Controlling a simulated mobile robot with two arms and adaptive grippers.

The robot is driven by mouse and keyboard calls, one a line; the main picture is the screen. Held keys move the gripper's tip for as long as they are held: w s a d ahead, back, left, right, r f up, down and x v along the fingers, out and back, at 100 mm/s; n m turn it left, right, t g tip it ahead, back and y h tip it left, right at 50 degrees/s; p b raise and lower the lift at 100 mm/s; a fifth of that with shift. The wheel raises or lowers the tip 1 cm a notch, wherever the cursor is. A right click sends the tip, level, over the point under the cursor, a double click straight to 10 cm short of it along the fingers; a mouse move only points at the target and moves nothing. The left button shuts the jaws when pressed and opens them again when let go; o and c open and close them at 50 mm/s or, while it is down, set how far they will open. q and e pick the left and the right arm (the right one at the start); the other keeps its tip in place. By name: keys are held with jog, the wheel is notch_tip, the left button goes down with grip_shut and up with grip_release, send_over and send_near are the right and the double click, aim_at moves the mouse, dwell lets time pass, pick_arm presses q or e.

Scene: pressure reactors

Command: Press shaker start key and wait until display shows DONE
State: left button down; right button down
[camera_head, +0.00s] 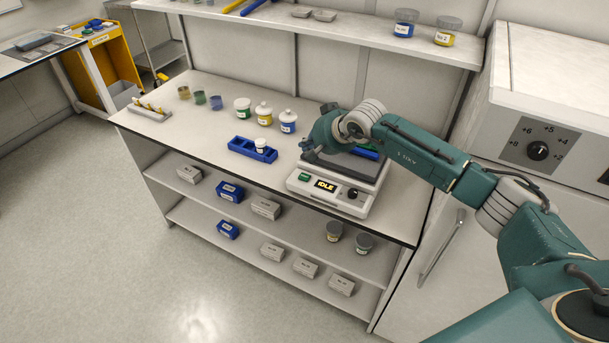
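The shaker (330,200) stands on the bench in the head view, a light grey box with a dark platform. Its lit display (326,186) reads IDLE. A green key (304,177) sits left of the display, and a black knob (353,193) sits to its right. My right arm reaches in from the right over the platform and hides part of it. My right gripper (306,151) appears above and behind the green key, apart from it. Its fingers are too small to tell open from shut. My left gripper is not in view.
A blue rack (252,150) with a white-capped jar stands left of the shaker. A shelf (350,24) runs above the bench. A white cabinet with a dial (538,150) stands at right.

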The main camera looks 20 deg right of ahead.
aim_at(307, 177)
jog(key=shift+f, duration=0.15)
notch_tip(307, 177, down, 8)
jog(key=b, duration=0.5)
jog(key=shift+f, duration=0.3)
dwell(1.3)
jog(key=shift+f+b, duration=0.4)
jog(key=shift+b, duration=0.55)
